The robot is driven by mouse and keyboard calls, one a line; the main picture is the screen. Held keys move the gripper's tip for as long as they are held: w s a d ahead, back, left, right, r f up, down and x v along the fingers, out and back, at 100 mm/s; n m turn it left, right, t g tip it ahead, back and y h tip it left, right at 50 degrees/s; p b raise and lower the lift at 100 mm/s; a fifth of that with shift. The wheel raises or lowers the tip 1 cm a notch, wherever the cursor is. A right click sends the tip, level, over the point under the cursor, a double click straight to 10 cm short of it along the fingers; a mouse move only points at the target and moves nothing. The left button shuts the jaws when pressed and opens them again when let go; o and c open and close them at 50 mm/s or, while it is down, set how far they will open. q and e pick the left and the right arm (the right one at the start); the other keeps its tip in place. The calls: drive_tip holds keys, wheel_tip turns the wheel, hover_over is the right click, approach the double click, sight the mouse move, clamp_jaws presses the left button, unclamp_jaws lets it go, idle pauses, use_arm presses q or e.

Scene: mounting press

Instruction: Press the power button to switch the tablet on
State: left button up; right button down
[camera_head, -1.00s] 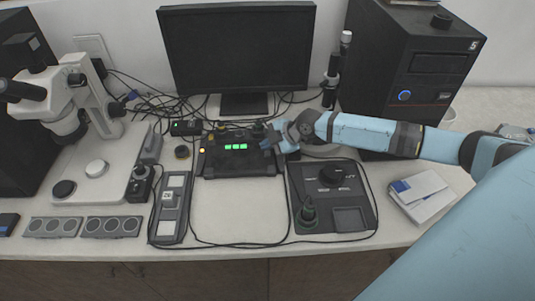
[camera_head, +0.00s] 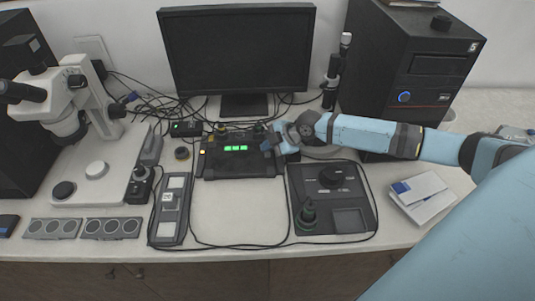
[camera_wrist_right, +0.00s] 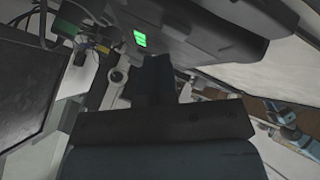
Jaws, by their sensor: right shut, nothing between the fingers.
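A dark, flat tablet-like device (camera_head: 240,166) lies on the bench in front of the monitor. Its green segments are lit, and a small orange-yellow light shows at its left end. In the right wrist view the device (camera_wrist_right: 205,30) fills the top, with one green patch lit. My right gripper (camera_head: 268,145) is shut and empty at the device's upper right corner. Its shut fingers (camera_wrist_right: 156,75) point toward the device in the right wrist view. I cannot tell whether they touch it. The power button cannot be made out. My left gripper is not in view.
The monitor (camera_head: 238,48) stands behind the device, with tangled cables to its left. A dark control panel (camera_head: 353,200) is at right front, and a black computer case (camera_head: 415,65) stands at right. A microscope (camera_head: 70,105) stands at left. The bench before the device is clear.

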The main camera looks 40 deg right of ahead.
sight(268, 155)
idle(0.8)
drive_tip(key=shift+f+b, duration=0.3)
drive_tip(key=shift+f, duration=0.15)
drive_tip(key=shift+f+b, duration=0.3)
drive_tip(key=shift+f, duration=0.05)
idle(0.4)
idle(0.3)
drive_tip(key=shift+r+p, duration=0.55)
drive_tip(key=shift+r, duration=0.25)
drive_tip(key=shift+r+p, duration=1.8)
drive_tip(key=shift+r, duration=0.75)
